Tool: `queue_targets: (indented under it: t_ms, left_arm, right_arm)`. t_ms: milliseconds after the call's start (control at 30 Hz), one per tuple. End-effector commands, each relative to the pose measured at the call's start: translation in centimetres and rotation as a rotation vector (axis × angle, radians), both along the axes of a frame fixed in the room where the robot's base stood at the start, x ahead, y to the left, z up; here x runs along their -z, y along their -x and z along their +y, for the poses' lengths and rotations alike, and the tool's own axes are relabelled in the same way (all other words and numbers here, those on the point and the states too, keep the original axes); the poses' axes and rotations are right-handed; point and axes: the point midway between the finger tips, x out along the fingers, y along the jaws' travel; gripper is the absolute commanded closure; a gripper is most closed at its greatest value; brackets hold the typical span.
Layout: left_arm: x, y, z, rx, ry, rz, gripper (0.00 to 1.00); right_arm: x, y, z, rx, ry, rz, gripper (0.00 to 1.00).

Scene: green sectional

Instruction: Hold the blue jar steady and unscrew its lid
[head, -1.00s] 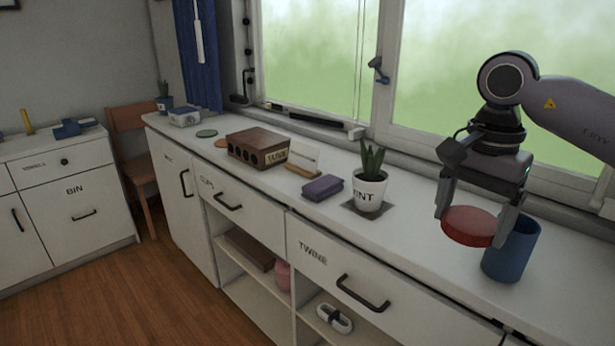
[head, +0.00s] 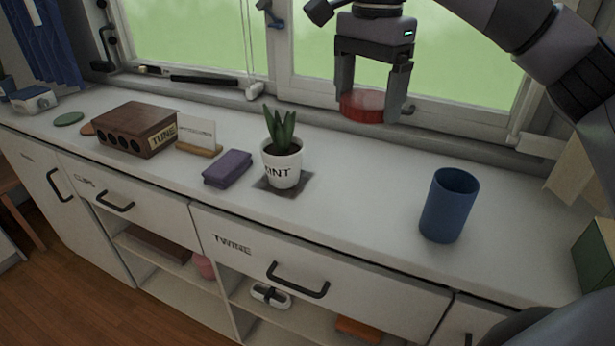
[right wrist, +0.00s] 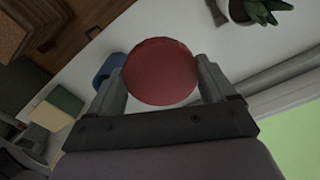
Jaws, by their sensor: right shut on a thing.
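The blue jar (head: 446,212) stands upright and open-topped on the white counter, right of centre in the head view. Part of it shows in the right wrist view (right wrist: 104,72), behind the lid. My right gripper (head: 371,108) is shut on the round red lid (head: 362,104) and holds it in the air, up and to the left of the jar, in front of the window. The lid fills the space between the fingers in the right wrist view (right wrist: 160,72). The lid and jar are apart. My left gripper does not show.
A potted plant (head: 282,165) on a dark mat stands left of the jar, with a purple block (head: 227,169), a card holder (head: 198,148) and a brown box (head: 137,130) further left. A green box (head: 597,254) is at the right edge. The counter around the jar is clear.

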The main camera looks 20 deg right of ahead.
Motion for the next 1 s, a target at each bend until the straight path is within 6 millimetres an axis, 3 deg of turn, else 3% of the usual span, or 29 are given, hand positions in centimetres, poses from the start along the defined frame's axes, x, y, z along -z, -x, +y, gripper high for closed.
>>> queue_targets:
  t_ms: [300,600,1000]
  left_arm:
    - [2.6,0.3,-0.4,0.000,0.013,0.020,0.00]
    - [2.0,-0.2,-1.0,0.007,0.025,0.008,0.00]
    - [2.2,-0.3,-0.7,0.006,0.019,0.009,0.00]
  right_arm:
    - [6.8,0.1,0.0,-0.001,0.000,0.005,0.53]
    - [13.7,0.1,-0.1,0.001,0.001,0.005,0.53]
    - [17.6,0.1,-0.1,0.000,0.001,0.005,0.53]
